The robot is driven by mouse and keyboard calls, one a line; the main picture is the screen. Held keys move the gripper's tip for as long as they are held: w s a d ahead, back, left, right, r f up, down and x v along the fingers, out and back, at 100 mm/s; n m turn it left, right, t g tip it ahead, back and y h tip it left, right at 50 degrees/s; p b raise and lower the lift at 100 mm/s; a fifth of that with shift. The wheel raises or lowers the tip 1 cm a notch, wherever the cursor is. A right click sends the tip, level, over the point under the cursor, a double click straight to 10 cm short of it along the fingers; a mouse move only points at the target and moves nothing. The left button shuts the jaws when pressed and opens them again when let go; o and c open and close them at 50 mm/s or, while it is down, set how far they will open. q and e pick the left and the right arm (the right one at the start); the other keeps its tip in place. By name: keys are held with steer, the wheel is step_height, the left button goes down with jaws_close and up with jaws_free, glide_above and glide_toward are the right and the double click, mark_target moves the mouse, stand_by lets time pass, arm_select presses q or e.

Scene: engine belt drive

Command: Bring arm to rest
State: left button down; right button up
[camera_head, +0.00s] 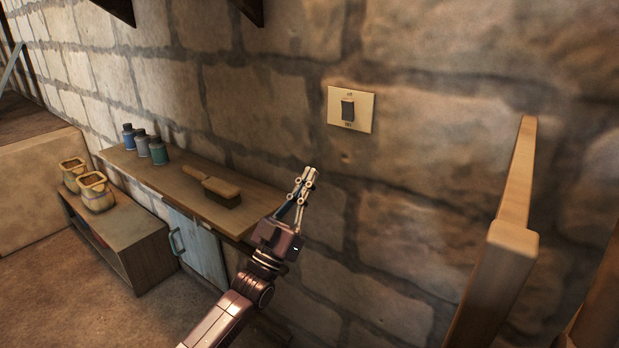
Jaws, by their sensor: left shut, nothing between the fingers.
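My left arm (225,318) comes up from the bottom of the head view. My left gripper (308,174) is at its end, pointing up, with its fingers shut and nothing between them. It is in front of the stone wall, below and to the left of a cream wall switch (348,109) with a dark rocker, and apart from it in the picture. My right gripper is not in view.
A wooden shelf-top cabinet (180,185) stands along the wall, with several small bottles (141,144) and a brush (221,190) on it. Two yellowish pots (97,192) stand on a low cabinet (140,243). Wooden posts (500,265) rise at the right.

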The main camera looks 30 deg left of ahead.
arm_select(q)
step_height(320, 180, down, 18)
steer(key=w+g+y, duration=0.2)
steer(key=g, duration=0.2)
steer(key=s+d+f+g+y, duration=0.1)
steer(key=s+f+g, duration=0.2)
steer(key=f, duration=1)
steer(key=s+f+g, duration=0.3)
steer(key=f+g, duration=0.1)
steer(key=f, duration=0.8)
steer(key=s+d+f+g, duration=0.3)
steer(key=s+f+g, duration=0.2)
steer(key=s+f, duration=1.3)
steer(key=s+d+f+g, duration=0.1)
steer(key=s+f+g, duration=0.2)
steer(key=s, duration=0.8)
steer(key=s+d+f+g, duration=0.2)
steer(key=s+f+g, duration=0.1)
steer(key=s+f, duration=0.5)
steer(key=s+d+f+m+g, duration=0.1)
steer(key=s+f+g, duration=0.2)
steer(key=s, duration=1.1)
step_height(320, 180, down, 3)
steer(key=shift+s+d+f+y, duration=0.1)
steer(key=shift+s+d+y, duration=0.2)
steer(key=shift+s, duration=0.1)
